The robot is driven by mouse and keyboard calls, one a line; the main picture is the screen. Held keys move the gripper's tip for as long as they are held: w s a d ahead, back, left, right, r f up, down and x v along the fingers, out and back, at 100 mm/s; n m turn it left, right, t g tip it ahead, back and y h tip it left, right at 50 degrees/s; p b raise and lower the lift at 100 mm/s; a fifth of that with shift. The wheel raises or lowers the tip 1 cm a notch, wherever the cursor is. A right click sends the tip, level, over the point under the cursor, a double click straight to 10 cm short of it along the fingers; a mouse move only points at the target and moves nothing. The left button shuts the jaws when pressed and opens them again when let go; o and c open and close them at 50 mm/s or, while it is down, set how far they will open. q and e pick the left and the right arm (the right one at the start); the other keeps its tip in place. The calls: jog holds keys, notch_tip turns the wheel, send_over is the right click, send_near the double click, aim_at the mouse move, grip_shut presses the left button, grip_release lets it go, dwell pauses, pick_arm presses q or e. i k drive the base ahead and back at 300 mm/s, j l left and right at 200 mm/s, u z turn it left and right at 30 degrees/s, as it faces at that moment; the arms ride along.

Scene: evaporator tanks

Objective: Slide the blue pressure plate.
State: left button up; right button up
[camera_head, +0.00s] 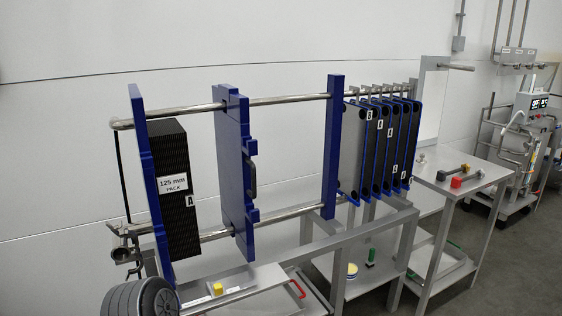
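The blue pressure plate (230,165) stands upright on two horizontal steel rails. A dark handle (251,180) is on its right face. It is apart from the black plate pack (177,215) on its left, with a clear gap between them. The pack is labelled "125 mm PACK" and stands against the left blue end plate (148,190). To the right of the pressure plate is a wide open stretch of rail up to a blue upright (334,145). Neither of my grippers is in view.
The upper rail (285,100) and lower rail (290,213) run across the frame. Several plates (372,150) hang at the right. A small yellow block (218,289) lies on the bench below.

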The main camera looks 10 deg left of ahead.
aim_at(235, 146)
jog(key=i+l, duration=0.25)
jog(key=l, duration=0.15)
jog(key=i+l, duration=0.55)
jog(key=l, duration=0.25)
jog(key=j+u, duration=0.05)
